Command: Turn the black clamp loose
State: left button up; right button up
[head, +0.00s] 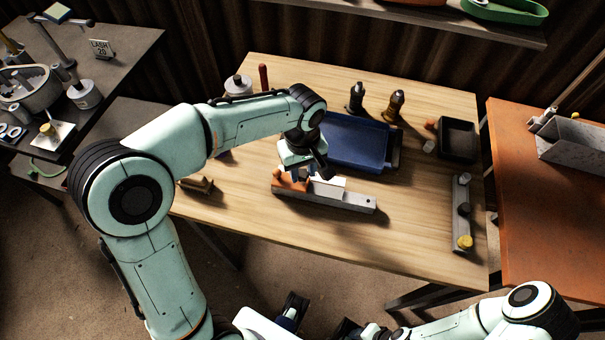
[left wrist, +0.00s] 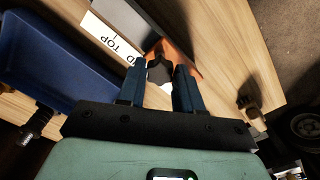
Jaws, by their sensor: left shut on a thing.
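My left gripper (head: 303,174) is over the orange block (head: 287,184) at the left end of a grey bar (head: 352,202) on the wooden table. In the left wrist view, its two blue fingers (left wrist: 158,82) are closed on the black clamp (left wrist: 157,70), which stands against the orange piece (left wrist: 181,54). In the head view the gripper hides the clamp. A white block (head: 328,186) sits on the bar beside the orange block; its lettered face (left wrist: 108,36), partly reading "TOP", shows in the wrist view. My right arm is at the lower right; its fingers are not clear.
A blue tray (head: 352,135) lies just behind the bar. A grey strip with knobs (head: 461,190) lies at the right edge. A small wooden block (head: 198,184) lies left. The front right tabletop is clear.

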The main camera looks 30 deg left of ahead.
pick_arm(q)
jog(key=shift+n, duration=1.2)
jog(key=o, duration=0.9)
jog(key=shift+n, duration=0.3)
jog(key=shift+c, duration=0.2)
pick_arm(e)
jog(key=shift+f, duration=0.1)
pick_arm(q)
notch_tip(320, 180, up, 7)
jog(key=p, duration=0.5)
jog(key=shift+r, duration=0.1)
pick_arm(e)
notch_tip(320, 180, up, 6)
jog(key=w, duration=0.2)
jog(key=shift+w+f, duration=0.15)
jog(key=shift+f, duration=0.05)
